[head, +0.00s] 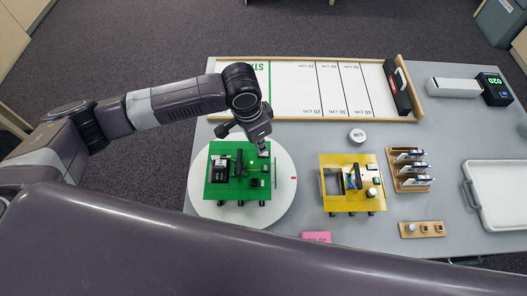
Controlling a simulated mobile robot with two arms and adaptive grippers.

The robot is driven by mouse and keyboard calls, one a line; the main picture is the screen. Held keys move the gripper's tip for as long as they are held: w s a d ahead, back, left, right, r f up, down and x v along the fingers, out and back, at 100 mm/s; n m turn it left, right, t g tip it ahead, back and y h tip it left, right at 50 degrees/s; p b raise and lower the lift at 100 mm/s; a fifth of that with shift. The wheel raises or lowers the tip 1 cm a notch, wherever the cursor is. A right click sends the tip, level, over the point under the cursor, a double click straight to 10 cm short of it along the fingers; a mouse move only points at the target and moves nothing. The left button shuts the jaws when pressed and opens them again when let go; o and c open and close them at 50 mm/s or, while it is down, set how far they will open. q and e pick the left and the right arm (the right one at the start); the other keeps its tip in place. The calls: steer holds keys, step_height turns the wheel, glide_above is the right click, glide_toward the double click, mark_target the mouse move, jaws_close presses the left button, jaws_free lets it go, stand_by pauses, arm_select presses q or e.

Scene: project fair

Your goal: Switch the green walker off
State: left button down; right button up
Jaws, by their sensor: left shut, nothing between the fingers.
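The green walker (225,191) stands on a round white turntable (280,202) at the left of the table. It carries a black-and-white block, dark upright parts and small dark pieces on its green plate. My left gripper (264,152) is shut and empty. It points down over the walker's far right corner, close to the plate; I cannot tell whether it touches anything there. The walker's switch is too small to make out, and the gripper hides part of that corner. My right gripper is not in view.
A yellow walker (333,203) stands to the right, with a round white piece (357,135) behind it. A wooden rack (393,171) holds several small modules. A marked track board (290,92) lies at the back, a grey tray (499,190) at the right. A pink note (316,237) lies in front.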

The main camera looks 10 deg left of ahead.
arm_select(q)
steer(key=shift+f+b, duration=0.35)
steer(key=shift+f, duration=0.65)
stand_by(0.7)
step_height(320, 180, up, 7)
steer(key=p, duration=0.8)
steer(key=shift+p, duration=0.35)
stand_by(0.3)
